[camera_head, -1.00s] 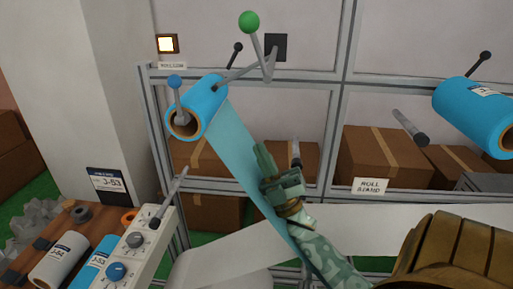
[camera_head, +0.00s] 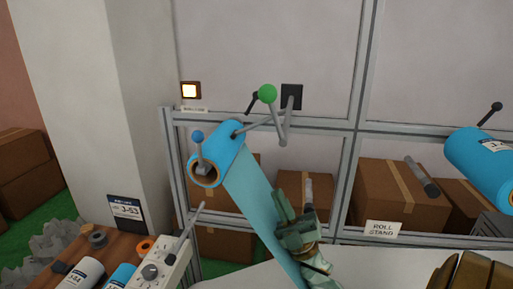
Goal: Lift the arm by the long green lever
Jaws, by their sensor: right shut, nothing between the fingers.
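The long green lever shows as a grey rod with a green ball knob (camera_head: 267,93) at the upper middle, in front of a black wall plate (camera_head: 291,97). A grey arm (camera_head: 258,124) runs from near the lever left to a blue roll (camera_head: 217,152). My right gripper (camera_head: 292,202) is shut and empty. It shows below the lever, over the right edge of the blue web (camera_head: 256,196), apart from the knob. My left gripper is not in view.
Another blue roll (camera_head: 482,158) is at right.

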